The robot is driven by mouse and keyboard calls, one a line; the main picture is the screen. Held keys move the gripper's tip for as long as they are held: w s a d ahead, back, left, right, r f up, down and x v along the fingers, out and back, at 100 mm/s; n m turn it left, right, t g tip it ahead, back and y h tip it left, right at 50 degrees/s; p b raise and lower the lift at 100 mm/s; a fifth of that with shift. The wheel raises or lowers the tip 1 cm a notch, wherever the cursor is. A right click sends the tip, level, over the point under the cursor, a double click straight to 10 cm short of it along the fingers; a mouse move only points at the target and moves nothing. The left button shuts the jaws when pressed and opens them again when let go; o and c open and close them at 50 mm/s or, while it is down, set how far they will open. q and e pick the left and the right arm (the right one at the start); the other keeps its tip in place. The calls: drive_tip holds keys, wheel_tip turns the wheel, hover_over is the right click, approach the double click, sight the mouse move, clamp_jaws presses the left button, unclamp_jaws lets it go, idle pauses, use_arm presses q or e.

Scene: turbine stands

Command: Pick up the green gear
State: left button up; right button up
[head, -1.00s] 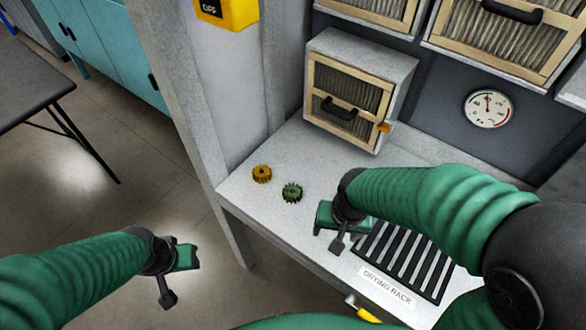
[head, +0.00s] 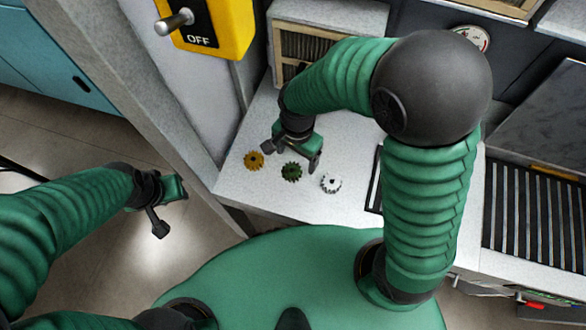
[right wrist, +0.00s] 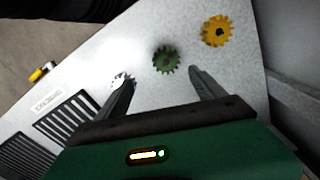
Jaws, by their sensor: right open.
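The green gear (head: 292,172) lies flat on the light grey bench top (head: 350,206), between a yellow gear (head: 254,160) and a white gear (head: 331,183). My right gripper (head: 292,158) is open and empty, just behind and above the green gear in the head view. In the right wrist view the green gear (right wrist: 166,59) sits just beyond the fingertips, roughly between them. The white gear (right wrist: 122,82) is partly hidden by one finger there, and the yellow gear (right wrist: 216,31) is farther off. My left gripper (head: 172,205) hangs left of the bench, seemingly open and empty.
A cabinet with a wood-framed filter (head: 300,45) stands behind. A yellow OFF switch box (head: 205,25) is on the grey post at left. Bare bench lies around the gears.

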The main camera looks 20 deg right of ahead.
hover_over(295, 169)
drive_tip(key=f, duration=0.4)
drive_tip(key=shift+s+d+f, duration=0.15)
drive_tip(key=shift+s+f, duration=0.05)
drive_tip(key=shift+w+a+f, duration=0.25)
drive_tip(key=shift+a+f, duration=0.5)
drive_tip(key=shift+f, duration=0.05)
drive_tip(key=f, duration=0.3)
drive_tip(key=shift+s+a+f, duration=0.15)
drive_tip(key=shift+a+f, duration=0.15)
drive_tip(key=shift+a, duration=0.1)
drive_tip(key=shift+d+f, duration=0.2)
drive_tip(key=shift+d, duration=0.05)
drive_tip(key=shift+d+f, duration=0.1)
drive_tip(key=shift+d, duration=0.25)
drive_tip(key=shift+w+d, duration=0.2)
drive_tip(key=shift+d, duration=0.05)
drive_tip(key=shift+c, duration=0.3)
drive_tip(key=shift+d, duration=0.15)
drive_tip(key=shift+c, duration=2.5)
drive_tip(key=shift+s+a, duration=0.1)
drive_tip(key=shift+a, duration=0.15)
drive_tip(key=shift+c, duration=1.1)
drive_tip(key=shift+a, duration=0.55)
drive_tip(key=c, duration=0.7)
clamp_jaws()
use_arm(q)
drive_tip(key=shift+w, duration=0.45)
use_arm(e)
drive_tip(key=shift+d, duration=0.55)
